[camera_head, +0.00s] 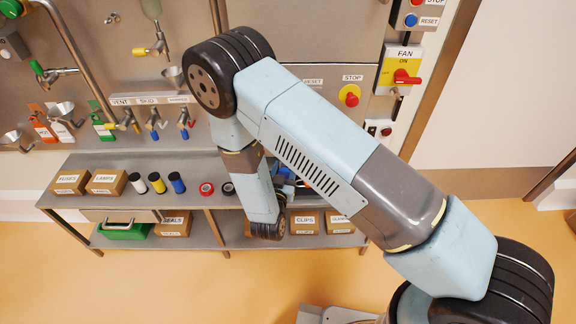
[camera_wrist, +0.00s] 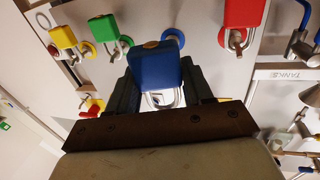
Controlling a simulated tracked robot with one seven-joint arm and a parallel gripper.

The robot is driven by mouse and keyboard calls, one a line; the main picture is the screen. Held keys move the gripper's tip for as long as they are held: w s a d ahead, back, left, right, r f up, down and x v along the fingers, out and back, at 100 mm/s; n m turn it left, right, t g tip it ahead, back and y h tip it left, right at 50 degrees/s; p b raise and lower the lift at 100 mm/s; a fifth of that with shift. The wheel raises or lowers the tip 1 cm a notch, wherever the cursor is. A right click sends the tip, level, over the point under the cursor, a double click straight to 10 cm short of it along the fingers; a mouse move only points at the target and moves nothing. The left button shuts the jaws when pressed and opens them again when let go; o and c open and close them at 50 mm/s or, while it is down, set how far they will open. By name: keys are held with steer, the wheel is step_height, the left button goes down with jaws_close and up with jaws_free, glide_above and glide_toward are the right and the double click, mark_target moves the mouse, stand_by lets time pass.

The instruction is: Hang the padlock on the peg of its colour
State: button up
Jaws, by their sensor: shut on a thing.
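In the wrist view, my gripper (camera_wrist: 157,88) is shut on a blue padlock (camera_wrist: 155,66), its body between the two fingers and its pale shackle toward the wrist. Just beyond the padlock's body is a blue round peg base (camera_wrist: 173,38) on the pale panel; the padlock partly overlaps its surroundings, and I cannot tell whether they touch. A green padlock (camera_wrist: 103,28) and a yellow padlock (camera_wrist: 62,37) hang to the left, by green and yellow bases. A red padlock (camera_wrist: 243,12) hangs to the right. In the head view, my arm hides the gripper and blue padlock.
In the head view, a bench (camera_head: 110,162) carries boxes and coloured rolls under a metal panel with valves. A fan switch (camera_head: 399,70) and a stop button (camera_head: 350,95) are on the right.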

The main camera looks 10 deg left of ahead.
steer(key=shift+w+d+f, duration=0.1)
steer(key=shift+w+d, duration=0.25)
steer(key=shift+w, duration=1.1)
steer(key=w+a+f, duration=0.1)
steer(key=w+a, duration=0.1)
steer(key=w, duration=0.5)
steer(key=shift+w+f, duration=0.15)
steer(key=shift+f, duration=0.05)
steer(key=shift+f, duration=0.1)
stand_by(0.4)
steer(key=o, duration=1.1)
steer(key=shift+o, duration=0.2)
